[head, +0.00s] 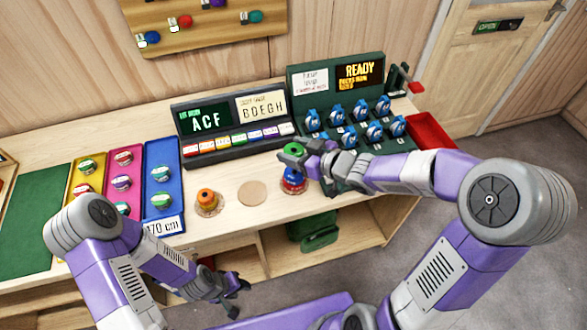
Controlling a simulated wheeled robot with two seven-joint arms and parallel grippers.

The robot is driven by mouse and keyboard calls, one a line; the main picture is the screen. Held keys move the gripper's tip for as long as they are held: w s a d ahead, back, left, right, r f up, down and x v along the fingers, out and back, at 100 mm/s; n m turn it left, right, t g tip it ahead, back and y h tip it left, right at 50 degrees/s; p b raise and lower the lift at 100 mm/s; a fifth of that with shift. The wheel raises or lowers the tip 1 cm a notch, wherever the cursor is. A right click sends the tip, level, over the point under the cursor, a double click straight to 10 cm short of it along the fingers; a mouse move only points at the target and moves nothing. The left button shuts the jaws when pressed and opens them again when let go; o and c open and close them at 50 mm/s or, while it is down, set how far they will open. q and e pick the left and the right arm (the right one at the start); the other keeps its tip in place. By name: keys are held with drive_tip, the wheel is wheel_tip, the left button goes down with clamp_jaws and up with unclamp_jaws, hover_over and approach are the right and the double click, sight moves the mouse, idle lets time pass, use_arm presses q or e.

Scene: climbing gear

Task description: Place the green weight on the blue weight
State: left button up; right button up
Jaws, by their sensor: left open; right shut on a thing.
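The green weight (293,149) is a small green disc above the blue weight. My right gripper (297,156) is shut on it from the right. My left gripper (236,296) is open and empty, low in front of the table.
An orange weight (207,198) stands on the table (228,172) left of a bare round disc (251,193). Yellow, pink and blue trays (161,150) hold round items at left. A display board (235,118) and a green rack (335,97) stand behind. A red tray (432,130) is at right.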

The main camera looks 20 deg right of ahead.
sight(294, 172)
wheel_tip(294, 172, down, 7)
drive_tip(key=b, duration=0.3)
drive_tip(key=shift+f, duration=0.15)
drive_tip(key=o, duration=1.3)
